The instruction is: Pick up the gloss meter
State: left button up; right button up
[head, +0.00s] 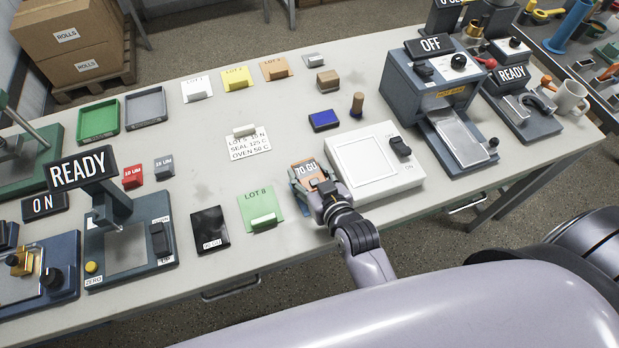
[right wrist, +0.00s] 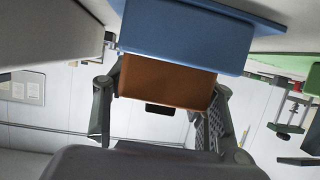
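My left gripper is not in view.
A white plate device (head: 362,163) with a switch stands close right of my right gripper. A green LOT 8 card (head: 260,208) and a black panel (head: 209,230) lie to the left. A blue block (head: 323,120) and a brown peg (head: 357,104) stand behind.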

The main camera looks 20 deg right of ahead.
jog(key=c, duration=0.8)
jog(key=shift+r, duration=0.15)
